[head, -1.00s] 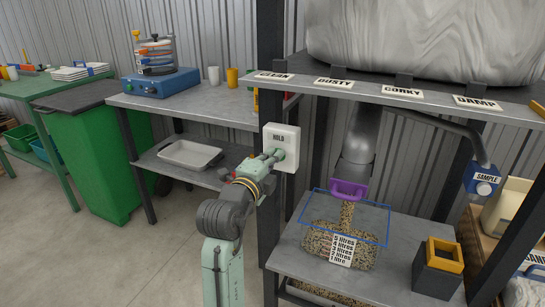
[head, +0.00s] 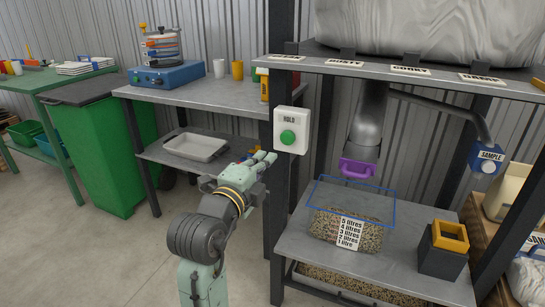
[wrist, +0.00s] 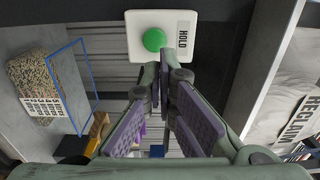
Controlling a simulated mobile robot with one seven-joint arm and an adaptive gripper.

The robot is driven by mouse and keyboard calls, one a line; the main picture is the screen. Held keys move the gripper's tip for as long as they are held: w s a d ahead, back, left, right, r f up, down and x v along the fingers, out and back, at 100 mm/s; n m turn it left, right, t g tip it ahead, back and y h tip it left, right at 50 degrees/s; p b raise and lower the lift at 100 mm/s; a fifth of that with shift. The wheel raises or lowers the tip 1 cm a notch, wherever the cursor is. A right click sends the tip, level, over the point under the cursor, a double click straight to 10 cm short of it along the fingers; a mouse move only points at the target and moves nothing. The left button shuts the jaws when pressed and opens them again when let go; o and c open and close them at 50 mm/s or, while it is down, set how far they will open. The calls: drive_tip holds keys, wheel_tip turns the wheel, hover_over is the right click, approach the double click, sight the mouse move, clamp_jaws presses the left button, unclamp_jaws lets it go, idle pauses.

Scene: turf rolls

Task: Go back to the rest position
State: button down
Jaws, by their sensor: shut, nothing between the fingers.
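My gripper (head: 265,160) is shut and empty, to the left of and a little below the white HOLD box (head: 291,131), apart from its green button (head: 288,137). In the wrist view the gripper (wrist: 163,82) shows its fingers close together, with the green button (wrist: 155,40) beyond the tips. The clear blue-edged box (head: 393,212) stands on the lower shelf below the purple spout gate (head: 357,168). It holds speckled granules (head: 325,228) and carries a litre scale. No stream falls from the spout.
The black post (head: 279,210) stands right beside my arm. A metal table (head: 200,92) with a white tray (head: 196,146) on its lower shelf lies behind. A black and yellow block (head: 441,262) stands on the right shelf. Open floor lies left of my arm.

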drive_tip(key=shift+v, duration=0.8)
